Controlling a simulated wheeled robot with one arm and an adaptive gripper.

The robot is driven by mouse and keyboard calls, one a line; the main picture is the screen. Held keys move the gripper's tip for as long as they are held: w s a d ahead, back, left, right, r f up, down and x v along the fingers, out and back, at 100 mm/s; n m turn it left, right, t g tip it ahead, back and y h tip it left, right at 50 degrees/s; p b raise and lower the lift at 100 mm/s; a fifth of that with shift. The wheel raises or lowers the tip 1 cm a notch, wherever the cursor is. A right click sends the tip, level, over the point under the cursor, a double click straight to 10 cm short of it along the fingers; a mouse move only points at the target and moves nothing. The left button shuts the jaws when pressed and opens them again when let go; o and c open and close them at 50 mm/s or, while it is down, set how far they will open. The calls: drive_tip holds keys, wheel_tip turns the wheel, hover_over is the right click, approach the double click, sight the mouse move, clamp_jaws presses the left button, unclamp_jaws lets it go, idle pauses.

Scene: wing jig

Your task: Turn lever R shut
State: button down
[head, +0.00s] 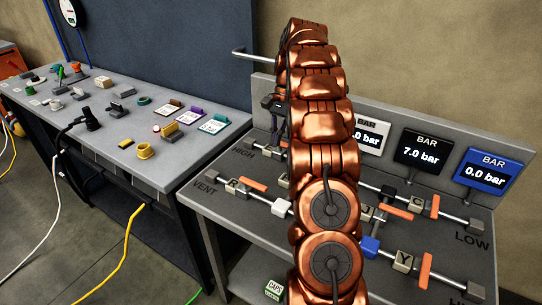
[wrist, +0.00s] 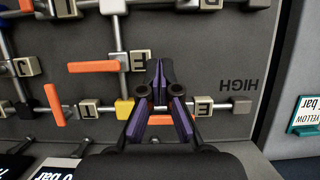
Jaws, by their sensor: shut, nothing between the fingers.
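In the wrist view, my gripper (wrist: 160,78) is shut and empty, low over the pipe row by the upside-down HIGH label. An orange lever (wrist: 189,106) lies along this pipe, partly hidden behind the fingers. A letter tag (wrist: 203,105) sits at its right; it looks like an E, and I cannot clearly read an R on any tag. I cannot tell whether the fingers touch the lever.
Other orange levers (wrist: 93,66) and (wrist: 55,104) stand close by, with a yellow block (wrist: 124,108) left of the fingers. In the head view, pressure displays (head: 421,149) line the panel's back. A side table (head: 200,150) with several parts stands left.

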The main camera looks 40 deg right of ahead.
sight(253, 187)
drive_tip(key=shift+b+x, duration=0.9)
drive_tip(key=shift+x, duration=3.7)
drive_tip(key=shift+s+a+f, duration=0.15)
drive_tip(key=shift+s+a+p, duration=0.2)
drive_tip(key=shift+a+p, duration=0.1)
drive_tip(key=shift+a, duration=0.25)
drive_tip(key=shift+s+a+p, duration=0.15)
drive_tip(key=shift+a+p, duration=0.1)
drive_tip(key=shift+a, duration=0.25)
drive_tip(key=shift+s+a, duration=0.25)
drive_tip(key=shift+a, duration=0.45)
